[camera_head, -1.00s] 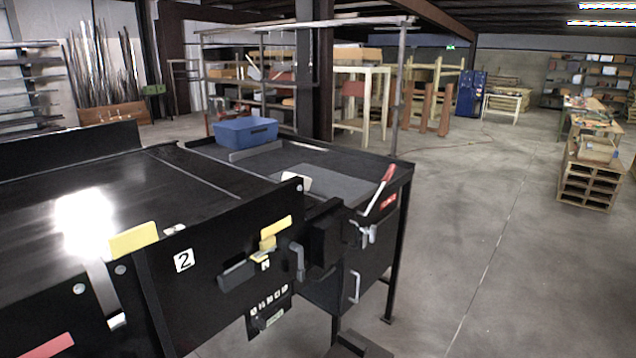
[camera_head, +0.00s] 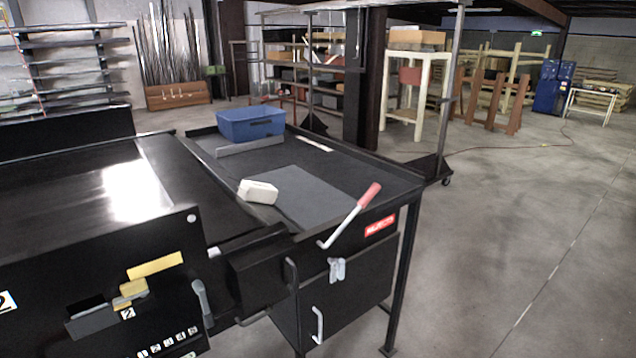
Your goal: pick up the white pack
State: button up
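The white pack (camera_head: 258,191) is a small white block. It lies on the black table at the end of the conveyor, at the left edge of a grey mat (camera_head: 302,197). Nothing covers it. My gripper does not show in this view, so I cannot see whether it is open or shut.
A blue bin (camera_head: 251,124) stands at the back of the table behind a low grey bar (camera_head: 249,146). A lever with a red grip (camera_head: 368,195) rises at the front edge. The black conveyor (camera_head: 80,208) is on the left. The floor (camera_head: 520,240) to the right is clear.

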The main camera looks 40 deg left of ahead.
aim_at(249, 189)
jog(key=i+l+u, duration=0.2)
jog(key=i, duration=0.35)
jog(key=i+u, duration=0.15)
jog(key=i, duration=0.4)
jog(key=i+u, duration=0.2)
jog(key=u, duration=0.3)
jog(key=i+u, duration=0.25)
jog(key=u, duration=0.2)
jog(key=i+l+u, duration=0.2)
jog(key=u, duration=0.3)
jog(key=i+l+u, duration=0.15)
jog(key=u, duration=0.35)
jog(key=i+l+u, duration=0.1)
jog(key=u, duration=0.4)
jog(key=i+l+u, duration=0.25)
jog(key=u, duration=0.25)
jog(key=i+l+u, duration=0.2)
jog(key=u, duration=0.25)
jog(key=i+l+u, duration=0.1)
jog(key=l+u, duration=0.25)
jog(key=u, duration=0.15)
jog(key=l+u, duration=0.35)
jog(key=u, duration=0.15)
jog(key=i+l+u, duration=0.2)
jog(key=l+u, duration=0.15)
jog(key=l, duration=0.25)
